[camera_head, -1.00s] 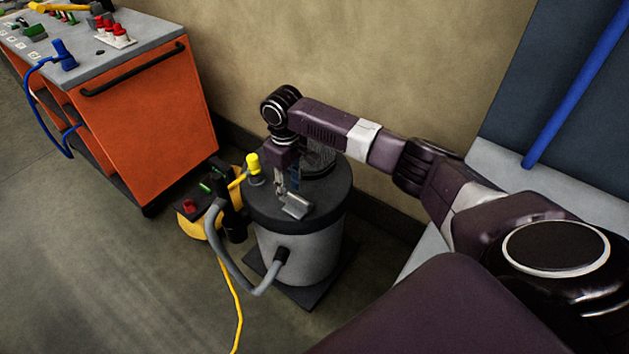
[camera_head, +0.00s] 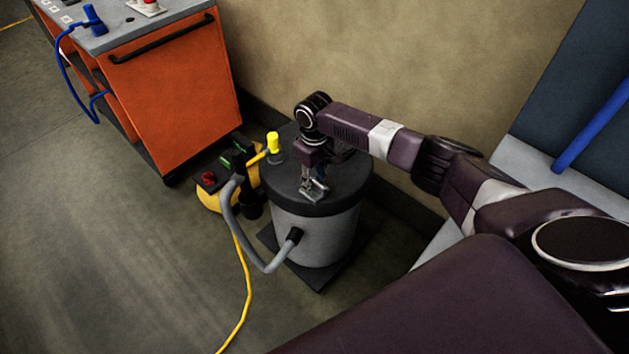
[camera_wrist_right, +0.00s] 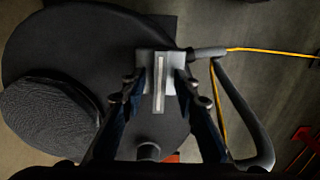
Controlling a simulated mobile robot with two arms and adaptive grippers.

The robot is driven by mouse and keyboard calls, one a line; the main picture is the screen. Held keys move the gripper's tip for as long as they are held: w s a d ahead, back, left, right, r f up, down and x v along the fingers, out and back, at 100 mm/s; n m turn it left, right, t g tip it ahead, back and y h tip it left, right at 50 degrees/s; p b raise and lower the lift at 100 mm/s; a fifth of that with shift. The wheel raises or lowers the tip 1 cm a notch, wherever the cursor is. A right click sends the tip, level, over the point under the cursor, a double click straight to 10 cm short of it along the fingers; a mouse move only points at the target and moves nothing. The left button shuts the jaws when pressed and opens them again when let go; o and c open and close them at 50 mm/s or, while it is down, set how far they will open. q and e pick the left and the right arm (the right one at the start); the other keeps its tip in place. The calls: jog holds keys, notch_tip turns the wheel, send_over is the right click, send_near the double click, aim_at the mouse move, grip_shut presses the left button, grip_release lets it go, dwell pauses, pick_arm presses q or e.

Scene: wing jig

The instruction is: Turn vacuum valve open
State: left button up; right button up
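The vacuum canister (camera_head: 318,240) is a grey drum with a dark round lid (camera_head: 345,190) on the floor. A small silvery plate with an upright ridge, apparently the valve handle (camera_head: 318,194), sits near the lid's front edge. My right gripper (camera_head: 309,186) points down right at it. In the right wrist view, the handle's light ridge (camera_wrist_right: 160,82) stands between the two fingers of my right gripper (camera_wrist_right: 160,77), with gaps on both sides. The fingers are apart; whether they touch the plate's edges cannot be told. My left gripper is out of view.
A yellow-topped fitting (camera_head: 273,143) stands left of the gripper at the lid's edge. A grey hose (camera_head: 236,235) loops from the drum to a yellow pump (camera_head: 208,200). An orange cart (camera_head: 180,95) stands at the left. A wall is close behind; the left floor is free.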

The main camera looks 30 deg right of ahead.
jog(key=c, duration=0.8)
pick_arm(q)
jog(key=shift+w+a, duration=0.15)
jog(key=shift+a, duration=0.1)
pick_arm(e)
grip_shut()
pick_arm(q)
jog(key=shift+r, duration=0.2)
pick_arm(e)
jog(key=shift+n, duration=0.4)
jog(key=n+p, duration=0.1)
jog(key=n, duration=0.1)
jog(key=shift+n, duration=0.4)
jog(key=n, duration=0.3)
jog(key=shift+n+p, duration=0.3)
jog(key=shift+n, duration=0.1)
jog(key=n, duration=0.5)
jog(key=shift+w, duration=0.1)
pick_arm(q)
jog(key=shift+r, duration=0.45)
pick_arm(e)
jog(key=n, duration=0.5)
jog(key=shift+n, duration=0.4)
